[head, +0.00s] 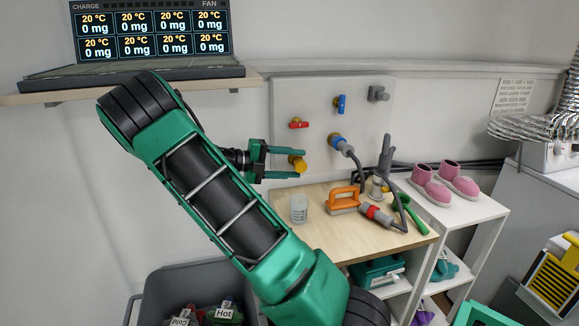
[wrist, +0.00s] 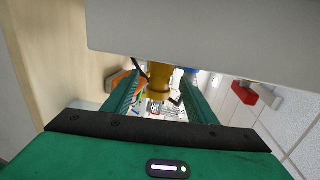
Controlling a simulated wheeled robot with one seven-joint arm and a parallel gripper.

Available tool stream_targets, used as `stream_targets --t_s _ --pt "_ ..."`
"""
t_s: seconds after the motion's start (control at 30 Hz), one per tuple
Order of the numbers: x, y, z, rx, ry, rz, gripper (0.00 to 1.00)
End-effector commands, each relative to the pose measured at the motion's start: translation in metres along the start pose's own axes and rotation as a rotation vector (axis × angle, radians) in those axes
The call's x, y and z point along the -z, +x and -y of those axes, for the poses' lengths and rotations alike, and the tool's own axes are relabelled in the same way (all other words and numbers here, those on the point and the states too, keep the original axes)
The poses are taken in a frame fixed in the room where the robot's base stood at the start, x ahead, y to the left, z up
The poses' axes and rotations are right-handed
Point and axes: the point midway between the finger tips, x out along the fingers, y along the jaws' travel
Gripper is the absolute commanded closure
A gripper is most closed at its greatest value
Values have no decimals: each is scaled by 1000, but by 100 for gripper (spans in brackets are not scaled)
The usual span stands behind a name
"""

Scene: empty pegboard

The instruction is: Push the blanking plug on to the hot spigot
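A brass-yellow stub (head: 299,165) stands out from the wall panel below the red tap handle (head: 299,124), where the hot spigot sits. Its end is brighter yellow. I cannot tell whether that end is the blanking plug or part of the spigot, nor how far on any plug sits. My gripper (head: 287,163) comes from the left, with one finger above the stub and one below. In the wrist view the stub (wrist: 158,78) lies between my fingers (wrist: 160,95), with a small gap seen on each side. My gripper looks open around it.
A blue tap handle (head: 340,103) and a blue hose connector (head: 338,139) are close on the right. Below, the wooden table (head: 345,238) holds a clear jar (head: 299,209), an orange brush (head: 343,200) and a red-ended hose (head: 377,214). A grey bin (head: 185,275) stands below left.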

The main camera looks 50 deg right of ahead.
Motion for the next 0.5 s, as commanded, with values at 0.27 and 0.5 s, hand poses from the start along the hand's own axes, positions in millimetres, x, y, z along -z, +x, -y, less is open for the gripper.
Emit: stream_targets --t_s 0.27,0.5 --pt "0 -5 0 0 0 1 48" --pt "-2 -42 -1 1 0 3 48"
